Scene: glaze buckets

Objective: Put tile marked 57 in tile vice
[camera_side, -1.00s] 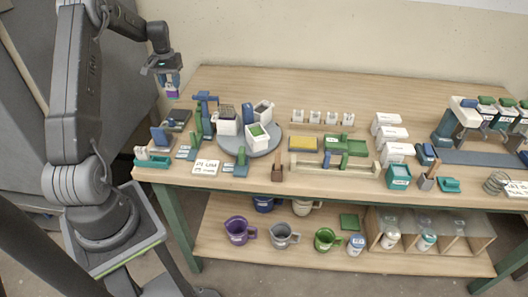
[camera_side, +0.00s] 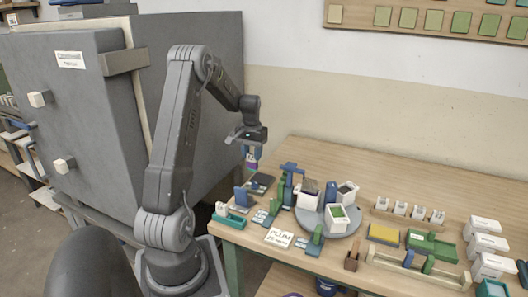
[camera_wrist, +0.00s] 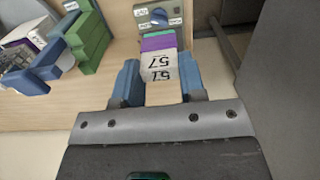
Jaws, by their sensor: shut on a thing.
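My gripper (camera_side: 252,152) is shut on the tile marked 57 (camera_wrist: 158,68), holding it in the air above the table's left end. In the wrist view, the tile is between the blue fingers of my gripper (camera_wrist: 160,82); it has a pale face with 57 in black and purple and green bands at its far end. In the side view only a small purple part of the tile (camera_side: 252,164) shows below the fingers. I cannot tell for sure which fixture is the tile vice; an upright blue-and-green fixture (camera_side: 289,183) stands to the right of my gripper.
A grey turntable (camera_side: 330,221) holds several containers. A dark block (camera_side: 260,183) lies near the tile, and a white card (camera_side: 279,238) at the front edge. A wooden rail fixture (camera_side: 415,268) and white boxes (camera_side: 484,245) are to the right. A large grey cabinet (camera_side: 75,100) stands behind my arm.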

